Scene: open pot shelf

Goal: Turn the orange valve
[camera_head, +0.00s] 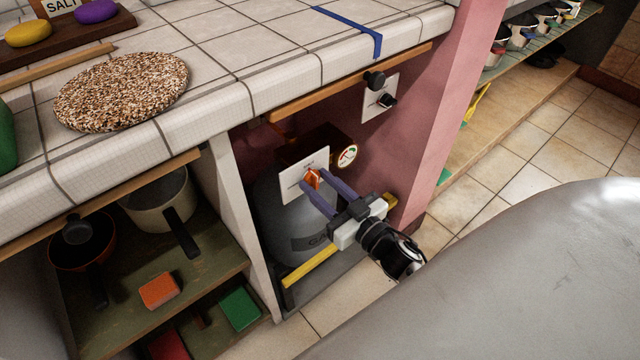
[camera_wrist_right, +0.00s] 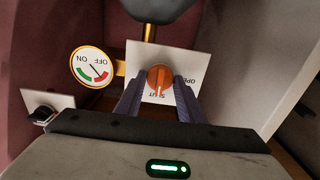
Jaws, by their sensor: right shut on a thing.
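The orange valve (camera_head: 313,178) is a small knob on a white plate (camera_head: 292,183) in front of a grey gas cylinder (camera_head: 290,222) under the counter. In the right wrist view the valve (camera_wrist_right: 160,79) shows between my finger tips, with the words OPEN and SHUT on the plate. My right gripper (camera_head: 316,182) is shut on the valve, one finger on each side. A round gauge (camera_wrist_right: 92,67) beside the plate reads ON and OFF, with green and red marks; its needle lies near the coloured arc. My left gripper is not in view.
A pink wall with a black knob on a white plate (camera_head: 388,87) stands right of the cylinder. A white partition (camera_head: 240,215) stands to its left, beside a shelf with a pot (camera_head: 150,210). The tiled counter (camera_head: 250,70) overhangs the bay.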

